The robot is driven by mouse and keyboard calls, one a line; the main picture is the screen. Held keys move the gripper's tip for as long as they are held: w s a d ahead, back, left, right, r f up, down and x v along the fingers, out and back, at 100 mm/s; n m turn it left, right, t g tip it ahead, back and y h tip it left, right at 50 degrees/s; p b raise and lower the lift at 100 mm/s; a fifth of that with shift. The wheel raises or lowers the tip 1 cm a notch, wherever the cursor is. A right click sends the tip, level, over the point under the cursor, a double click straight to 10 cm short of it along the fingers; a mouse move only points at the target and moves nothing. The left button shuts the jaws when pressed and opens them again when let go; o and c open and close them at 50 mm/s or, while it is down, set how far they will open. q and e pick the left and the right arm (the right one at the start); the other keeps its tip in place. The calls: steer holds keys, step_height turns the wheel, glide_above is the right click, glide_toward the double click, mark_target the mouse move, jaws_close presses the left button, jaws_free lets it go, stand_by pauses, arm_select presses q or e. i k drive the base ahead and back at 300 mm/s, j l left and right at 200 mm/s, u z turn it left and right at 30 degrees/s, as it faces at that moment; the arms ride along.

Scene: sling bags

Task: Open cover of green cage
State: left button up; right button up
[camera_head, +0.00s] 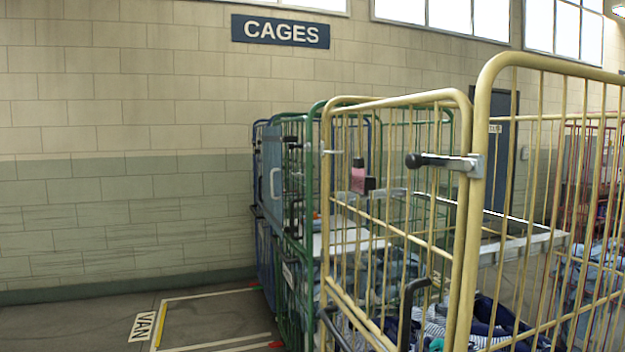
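The green cage (309,240) stands behind the yellow cage, and its near side is partly hidden by yellow bars. A grey-blue panel with a pale upright handle (275,184) shows at its left; I cannot tell whether it belongs to the green cage or to the blue-framed cage (257,135) beside it. Dark latch parts sit on the bars near the panel's upper edge. I cannot make out the green cage's cover clearly. Neither of my grippers is in view.
The yellow cage (467,205) fills the right foreground, with a black-handled latch (440,162) and clothes (490,316) inside. A red cage (590,170) stands at far right. Open floor (80,318) with a VAN marking (142,326) lies left, before the block wall.

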mark_target(272, 138)
steer(key=i+j+z, duration=0.3)
steer(key=i+j, duration=0.25)
steer(key=i, duration=0.15)
steer(key=i+j+z, duration=0.3)
steer(key=i+j, duration=0.35)
steer(key=j, duration=0.1)
